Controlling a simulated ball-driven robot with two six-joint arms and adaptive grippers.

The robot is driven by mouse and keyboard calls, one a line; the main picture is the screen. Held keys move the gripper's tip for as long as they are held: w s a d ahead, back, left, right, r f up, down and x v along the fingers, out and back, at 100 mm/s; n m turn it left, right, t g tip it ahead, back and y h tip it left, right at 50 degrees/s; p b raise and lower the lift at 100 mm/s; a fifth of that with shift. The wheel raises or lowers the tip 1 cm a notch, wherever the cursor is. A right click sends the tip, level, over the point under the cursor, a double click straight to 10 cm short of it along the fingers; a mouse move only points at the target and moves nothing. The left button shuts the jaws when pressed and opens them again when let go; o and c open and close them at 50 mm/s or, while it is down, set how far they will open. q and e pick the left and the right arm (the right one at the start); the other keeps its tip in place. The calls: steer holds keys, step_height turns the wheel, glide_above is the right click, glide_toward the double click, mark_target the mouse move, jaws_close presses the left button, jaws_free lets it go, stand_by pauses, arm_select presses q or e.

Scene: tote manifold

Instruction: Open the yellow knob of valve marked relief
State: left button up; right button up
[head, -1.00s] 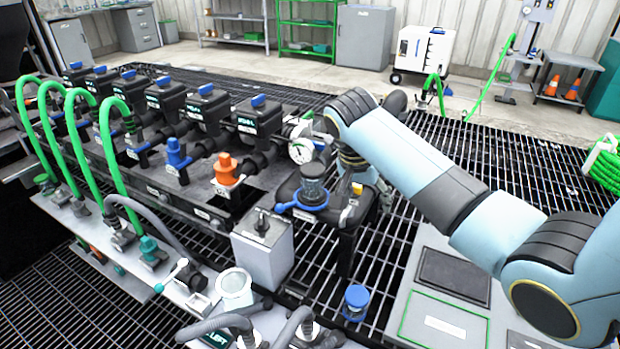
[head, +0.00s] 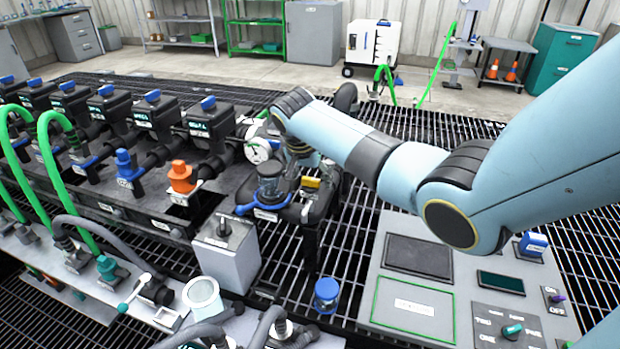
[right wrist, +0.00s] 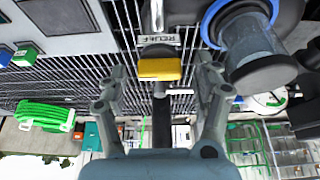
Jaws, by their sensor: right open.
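The yellow knob (head: 310,183) sits on a dark fitting right of the blue-ringed cylinder. In the right wrist view the yellow knob (right wrist: 160,69) is a small block beside a white plate reading RELIEF (right wrist: 160,39), which appears upside down. My right gripper (right wrist: 161,78) is open, with one finger on each side of the knob and visible gaps at both sides. I cannot tell whether the fingertips are level with the knob in depth. In the head view my right gripper (head: 327,168) is largely hidden behind its own wrist. My left gripper is not in view.
A round gauge (head: 259,150) and the clear cylinder with blue ring (head: 270,185) stand close left of the knob. A row of black valves (head: 158,115) extends left. A control panel (head: 415,257) lies to the right. Open grating (head: 345,235) is between.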

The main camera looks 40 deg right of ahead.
steer(key=c, duration=1.2)
